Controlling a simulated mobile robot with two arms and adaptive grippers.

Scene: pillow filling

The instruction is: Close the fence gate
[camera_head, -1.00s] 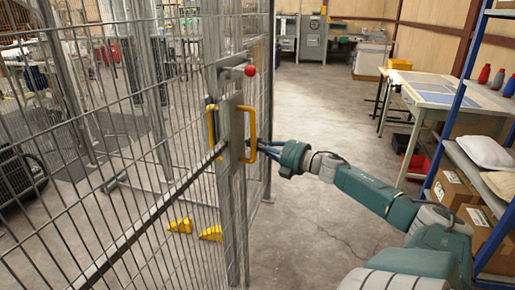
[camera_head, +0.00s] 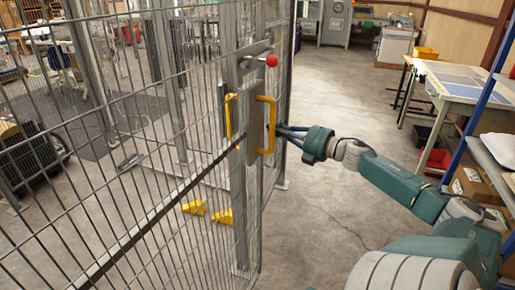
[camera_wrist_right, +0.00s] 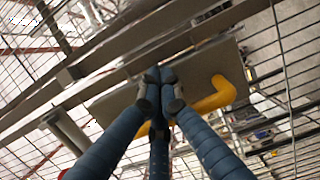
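The fence gate is a grey wire-mesh panel (camera_head: 110,200) with an upright frame and a grey latch plate (camera_head: 254,140). A yellow handle (camera_head: 268,125) is on its near side and another yellow handle (camera_head: 229,115) shows on the far side. A red knob (camera_head: 271,60) sits on the bar above. My right gripper (camera_head: 281,131) is at the near handle. In the right wrist view my right gripper's (camera_wrist_right: 160,78) blue fingers are together at the plate, with a yellow handle (camera_wrist_right: 214,96) beside them, not between them. Contact is unclear. My left gripper is out of view.
Yellow wedges (camera_head: 222,217) are on the floor beyond the mesh. A work table (camera_head: 465,82) and a blue-framed shelf (camera_head: 490,90) stand on the right, with a red bin (camera_head: 436,160) on the floor. The concrete floor between gate and table is clear.

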